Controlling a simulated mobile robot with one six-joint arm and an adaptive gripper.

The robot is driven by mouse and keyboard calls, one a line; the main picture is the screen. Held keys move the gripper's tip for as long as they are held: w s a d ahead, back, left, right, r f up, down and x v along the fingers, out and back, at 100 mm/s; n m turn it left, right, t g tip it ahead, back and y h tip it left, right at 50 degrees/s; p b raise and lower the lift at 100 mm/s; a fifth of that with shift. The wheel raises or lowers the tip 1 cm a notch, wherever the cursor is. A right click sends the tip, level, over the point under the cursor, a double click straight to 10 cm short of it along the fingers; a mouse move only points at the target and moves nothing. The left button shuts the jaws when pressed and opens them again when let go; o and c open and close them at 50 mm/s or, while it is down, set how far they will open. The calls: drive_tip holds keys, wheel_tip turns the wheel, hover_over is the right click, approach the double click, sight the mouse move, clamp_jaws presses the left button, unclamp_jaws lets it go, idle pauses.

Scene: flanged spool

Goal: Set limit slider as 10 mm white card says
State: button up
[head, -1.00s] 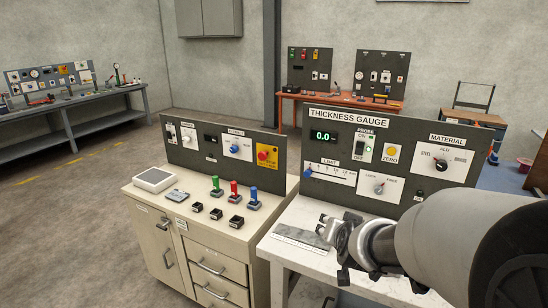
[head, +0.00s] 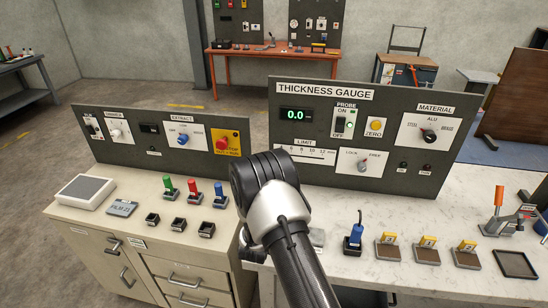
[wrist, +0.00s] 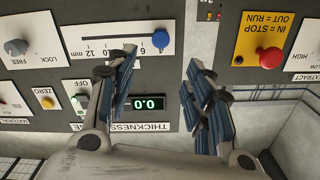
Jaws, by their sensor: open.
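The thickness gauge panel (head: 420,170) stands upright at the back of the white table. Its white limit scale (head: 312,156) is partly hidden by my arm in the head view. The wrist view shows the scale (wrist: 115,40) upside down, with a blue slider knob (wrist: 160,39) at its low-number end, away from the 12 mm end. My gripper (wrist: 163,68) is open and empty. Its fingers are spread wide, with the knob seen between and beyond their tips, apart from them. In the head view my arm hides the fingers and knob. I cannot make out a separate 10 mm card.
Nearby controls are the green display (head: 296,115), probe switch (head: 341,124), yellow zero button (head: 375,125) and lock knob (head: 363,166). A red stop button (wrist: 269,57) is on the neighbouring panel. Numbered blocks (head: 424,250) and a blue-handled tool (head: 355,238) stand on the table.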

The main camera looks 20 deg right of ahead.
drive_tip(key=b+x, duration=0.3)
drive_tip(key=x, duration=1.2)
drive_tip(key=shift+w+d, duration=0.2)
drive_tip(key=shift+w, duration=0.05)
drive_tip(key=shift+c, duration=0.4)
clamp_jaws()
